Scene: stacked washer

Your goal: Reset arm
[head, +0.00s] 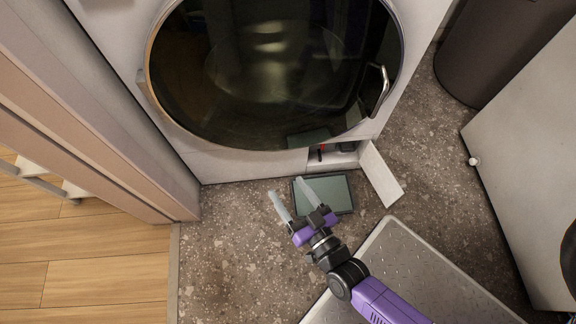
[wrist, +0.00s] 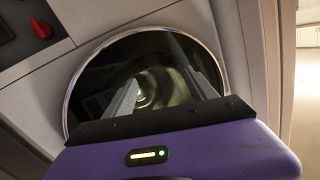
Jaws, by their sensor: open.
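My gripper (head: 293,198) is open and empty in the head view, with its two pale fingers apart and pointing toward the washer. It is in front of the washer's lower edge and overlaps a flat grey-green panel (head: 335,194) in the picture. In the wrist view, my gripper (wrist: 165,95) shows two fingers spread in front of the round dark washer door (wrist: 90,100). The washer door (head: 275,70) looks shut in the head view, with a curved handle at its right side. My arm reaches in from the bottom right.
A small hatch flap (head: 381,173) stands open at the washer's lower right, showing a red part (head: 320,152) inside. A dark bin (head: 497,45) stands at the top right. A white cabinet (head: 530,170) is at the right. Speckled floor (head: 235,255) is clear at left.

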